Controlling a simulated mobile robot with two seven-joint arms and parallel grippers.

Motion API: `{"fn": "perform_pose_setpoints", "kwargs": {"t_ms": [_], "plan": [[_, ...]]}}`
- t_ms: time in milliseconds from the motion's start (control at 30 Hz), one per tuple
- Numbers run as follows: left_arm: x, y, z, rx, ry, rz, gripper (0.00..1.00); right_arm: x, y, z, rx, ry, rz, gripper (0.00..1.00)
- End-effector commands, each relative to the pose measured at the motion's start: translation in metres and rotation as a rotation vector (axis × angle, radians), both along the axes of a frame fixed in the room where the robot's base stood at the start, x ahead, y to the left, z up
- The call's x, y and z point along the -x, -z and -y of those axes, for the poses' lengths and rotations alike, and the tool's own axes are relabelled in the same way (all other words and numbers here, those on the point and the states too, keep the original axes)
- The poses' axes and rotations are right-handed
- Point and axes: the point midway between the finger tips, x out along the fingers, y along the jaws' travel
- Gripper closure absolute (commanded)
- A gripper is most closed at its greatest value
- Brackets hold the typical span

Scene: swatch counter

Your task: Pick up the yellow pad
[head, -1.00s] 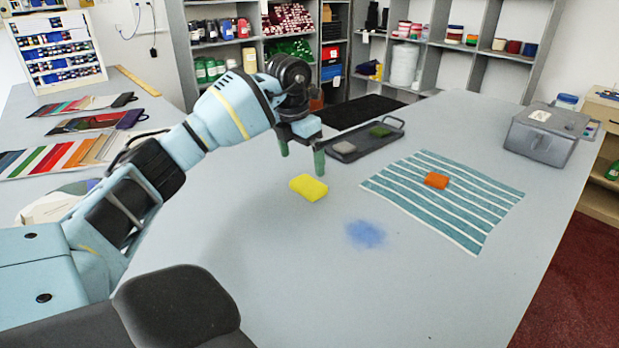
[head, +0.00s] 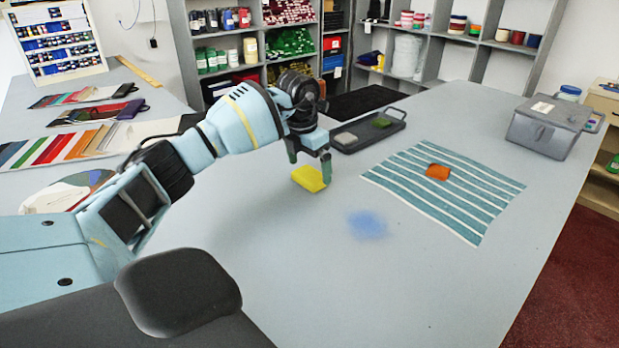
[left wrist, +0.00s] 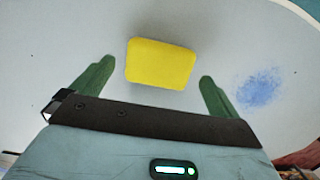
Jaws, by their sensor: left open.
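The yellow pad (head: 308,178) lies flat on the grey counter (head: 300,270). My left gripper (head: 309,170) is open and low over the pad, with one finger on its right side and the other toward its far left. In the left wrist view the yellow pad (left wrist: 160,63) lies ahead of and between the two green fingers of my left gripper (left wrist: 155,88), with gaps on both sides. I cannot tell how high the fingertips are above the counter. My right gripper is not in view.
A dark tray (head: 350,145) with a grey pad and a green pad stands behind. A blue stain (head: 367,225) marks the counter. A grey box (head: 548,128) stands at the far right.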

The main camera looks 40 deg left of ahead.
Motion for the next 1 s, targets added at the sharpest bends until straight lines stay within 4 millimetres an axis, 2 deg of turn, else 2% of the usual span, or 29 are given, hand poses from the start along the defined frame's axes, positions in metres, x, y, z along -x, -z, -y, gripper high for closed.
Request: {"fn": "perform_pose_setpoints", "kwargs": {"t_ms": [133, 433, 733, 1000], "plan": [[-0.002, 0.016, 0.0, 0.0, -0.001, 0.0, 0.0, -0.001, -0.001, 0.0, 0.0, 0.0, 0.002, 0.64], [-0.003, 0.019, 0.0, 0.0, 0.0, 0.003, 0.0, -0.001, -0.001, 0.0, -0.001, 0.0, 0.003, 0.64], [-0.003, 0.019, 0.0, 0.0, 0.0, 0.002, 0.39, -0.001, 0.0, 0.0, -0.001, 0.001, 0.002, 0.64], [-0.003, 0.018, 0.0, 0.0, 0.0, 0.003, 0.41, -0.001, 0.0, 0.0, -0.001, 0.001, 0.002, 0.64]]}}
